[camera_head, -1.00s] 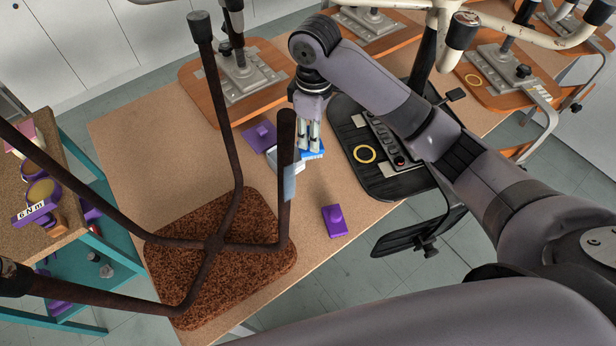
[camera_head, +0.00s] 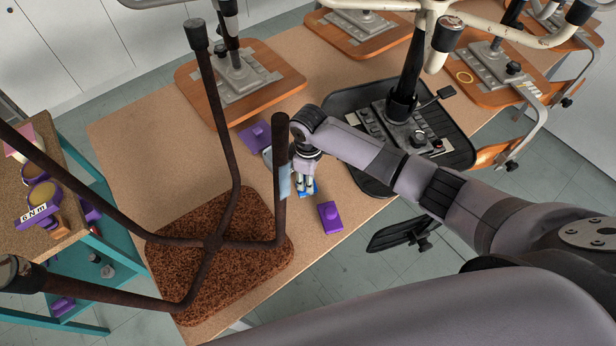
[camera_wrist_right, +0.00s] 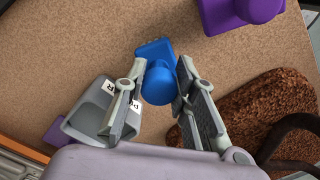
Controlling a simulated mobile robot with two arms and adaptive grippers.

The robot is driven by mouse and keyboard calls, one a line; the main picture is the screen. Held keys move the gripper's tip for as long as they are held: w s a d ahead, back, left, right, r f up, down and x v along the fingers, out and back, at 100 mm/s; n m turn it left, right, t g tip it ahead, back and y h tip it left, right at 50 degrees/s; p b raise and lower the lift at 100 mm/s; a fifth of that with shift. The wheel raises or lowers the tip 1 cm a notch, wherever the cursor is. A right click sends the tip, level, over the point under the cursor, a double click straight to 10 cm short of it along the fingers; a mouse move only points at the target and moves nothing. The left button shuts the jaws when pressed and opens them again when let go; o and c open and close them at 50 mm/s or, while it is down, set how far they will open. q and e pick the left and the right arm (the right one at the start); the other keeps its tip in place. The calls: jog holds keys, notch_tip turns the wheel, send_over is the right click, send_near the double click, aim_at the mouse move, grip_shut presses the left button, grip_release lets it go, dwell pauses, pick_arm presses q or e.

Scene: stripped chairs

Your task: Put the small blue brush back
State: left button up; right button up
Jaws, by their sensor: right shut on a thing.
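The small blue brush (camera_head: 310,189) has a flat rectangular base and a round knob. In the right wrist view the brush (camera_wrist_right: 159,82) is between my right gripper's fingers, which are shut on its knob. In the head view my right gripper (camera_head: 305,187) points down over the table near its front edge; whether the brush touches the table I cannot tell. A grey labelled tray (camera_wrist_right: 92,108) lies to the left of the fingers in the wrist view, partly hidden by one finger. My left gripper is not in view.
A purple brush (camera_head: 330,216) lies just right of my gripper; another purple one (camera_head: 256,137) lies behind. An upturned chair with a brown seat (camera_head: 225,275) and rusty legs stands left, one leg close to my gripper. A black chair seat (camera_head: 350,110) lies behind my arm.

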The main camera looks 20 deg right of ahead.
jog(key=shift+f, duration=0.15)
jog(key=o, duration=1)
notch_tip(320, 180, up, 12)
jog(key=b, duration=0.1)
dwell(0.3)
